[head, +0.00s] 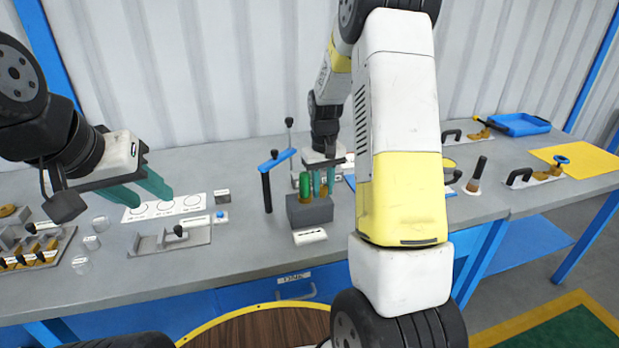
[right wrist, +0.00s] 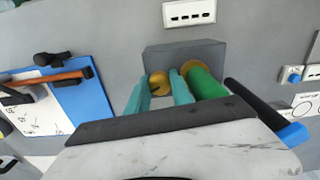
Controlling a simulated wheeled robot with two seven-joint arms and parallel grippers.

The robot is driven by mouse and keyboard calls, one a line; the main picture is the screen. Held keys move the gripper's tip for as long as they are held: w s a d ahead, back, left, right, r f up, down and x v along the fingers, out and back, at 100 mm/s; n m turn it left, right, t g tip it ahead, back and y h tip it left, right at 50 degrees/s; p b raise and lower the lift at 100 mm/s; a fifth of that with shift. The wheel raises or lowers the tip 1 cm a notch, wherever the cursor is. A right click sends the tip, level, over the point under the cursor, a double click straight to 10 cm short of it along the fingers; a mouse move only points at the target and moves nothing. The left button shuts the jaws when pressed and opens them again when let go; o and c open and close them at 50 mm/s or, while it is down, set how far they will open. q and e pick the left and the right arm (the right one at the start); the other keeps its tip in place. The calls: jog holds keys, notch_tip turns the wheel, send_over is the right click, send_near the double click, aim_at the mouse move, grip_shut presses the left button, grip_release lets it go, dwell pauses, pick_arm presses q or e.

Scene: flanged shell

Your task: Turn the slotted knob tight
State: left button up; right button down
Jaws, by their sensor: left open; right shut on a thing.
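A grey block (head: 309,212) stands on the bench near the middle; it also shows in the right wrist view (right wrist: 208,54). A brass round knob with a dark slot mark (right wrist: 158,80) sits at the block's left in the right wrist view. A green cylinder with a brass collar (right wrist: 203,82) stands beside it, also in the head view (head: 305,183). My right gripper (right wrist: 160,92) is shut on the brass knob, one teal finger on each side. Its fingers partly hide the knob. My left gripper (head: 152,197) is open and empty above the bench at left.
A blue-topped tool stand (head: 278,160) rises close left of the block. A white card with circles (head: 165,207) and a grey fixture (head: 172,239) lie near my left gripper. My right arm hides part of the bench.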

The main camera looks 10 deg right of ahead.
aim_at(324, 187)
jog(key=c, duration=1.1)
grip_release()
jog(key=shift+a, duration=0.1)
jog(key=shift+d+r, duration=0.2)
jog(key=shift+r, duration=3.75)
jog(key=shift+s+r, duration=0.1)
jog(key=shift+r, duration=0.1)
jog(key=s+a+r+t, duration=0.2)
jog(key=s+r, duration=0.2)
jog(key=s, duration=0.3)
jog(key=s+a+r+t+y, duration=0.1)
jog(key=s+a+r+t, duration=0.1)
jog(key=s+r, duration=0.3)
jog(key=s+a+r+t+y, duration=0.1)
jog(key=s+a+r+t, duration=0.1)
jog(key=s, duration=0.9)
jog(key=shift+s+a+r+m, duration=0.1)
jog(key=shift+a+r+m, duration=0.2)
jog(key=shift+r, duration=0.35)
jog(key=shift+a+r+m, duration=0.1)
jog(key=shift+a+r, duration=0.3)
jog(key=shift+r, duration=0.25)
